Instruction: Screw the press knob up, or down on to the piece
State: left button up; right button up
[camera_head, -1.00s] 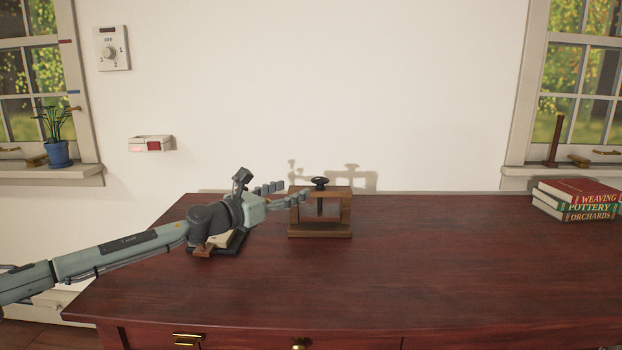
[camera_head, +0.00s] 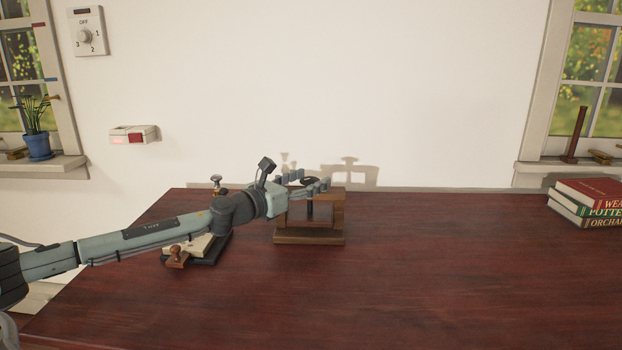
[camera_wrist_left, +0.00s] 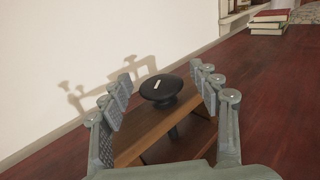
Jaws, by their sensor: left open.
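The wooden press (camera_head: 310,238) stands on the dark red desk; its top beam shows in the left wrist view (camera_wrist_left: 150,134). Its black round knob (camera_wrist_left: 160,88) with a white mark sits above the beam on a dark screw. My left gripper (camera_head: 308,184) is at the height of the knob, in front of part of it in the head view. In the left wrist view the open fingers (camera_wrist_left: 164,92) stand on either side of the knob, with gaps on both sides. Whether a piece lies under the screw is hidden. My right gripper is not in view.
A dark tray (camera_head: 217,250) with a pale pad and a wooden-handled stamp (camera_head: 177,257) lies beneath my left arm. Stacked books (camera_head: 588,202) are at the right. The middle and front of the desk (camera_head: 400,270) are clear.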

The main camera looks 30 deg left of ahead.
pick_arm(q)
jog(key=c, duration=1.2)
jog(key=shift+o, duration=0.2)
jog(key=shift+r, duration=0.1)
jog(key=shift+y+p, duration=0.3)
jog(key=shift+y, duration=0.1)
